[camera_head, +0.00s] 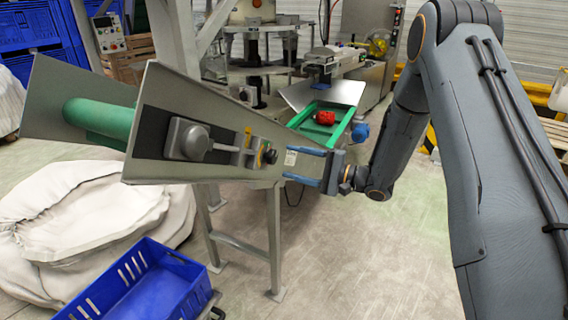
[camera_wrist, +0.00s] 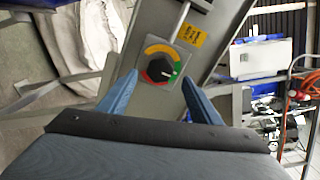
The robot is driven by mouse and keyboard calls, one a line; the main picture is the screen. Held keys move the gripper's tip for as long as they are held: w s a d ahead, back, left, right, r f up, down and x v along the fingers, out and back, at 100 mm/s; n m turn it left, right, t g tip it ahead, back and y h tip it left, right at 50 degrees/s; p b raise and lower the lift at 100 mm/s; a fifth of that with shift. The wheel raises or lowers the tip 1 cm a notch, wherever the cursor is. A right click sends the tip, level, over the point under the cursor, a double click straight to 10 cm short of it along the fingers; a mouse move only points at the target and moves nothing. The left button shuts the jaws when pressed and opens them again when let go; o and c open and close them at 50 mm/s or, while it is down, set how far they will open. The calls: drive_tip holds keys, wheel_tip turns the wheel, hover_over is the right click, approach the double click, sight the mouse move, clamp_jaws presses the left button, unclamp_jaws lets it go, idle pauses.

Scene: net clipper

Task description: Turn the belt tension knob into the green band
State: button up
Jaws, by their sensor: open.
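The belt tension knob (camera_wrist: 158,69) is black and round, set on a grey plate with a coloured arc around it. In the wrist view the arc's green band (camera_wrist: 177,67) is at the right, with yellow-orange over the top. A small pale mark on the knob seems to point right, towards the green end; its exact position is too small to tell. The knob also shows on the machine's side panel in the head view (camera_head: 269,156). My gripper (camera_head: 288,164) is open and empty, its blue fingers facing the panel. In the wrist view its fingertips (camera_wrist: 158,78) lie either side of the knob, apart from it.
A grey lever block (camera_head: 188,139) and a yellow label (camera_wrist: 191,34) are on the same panel. A green tray (camera_head: 335,137) with a red object (camera_head: 325,117) stands behind. A blue crate (camera_head: 150,285) and white sacks (camera_head: 80,215) are below left. The floor at right is clear.

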drive_tip(key=shift+v, duration=1.4)
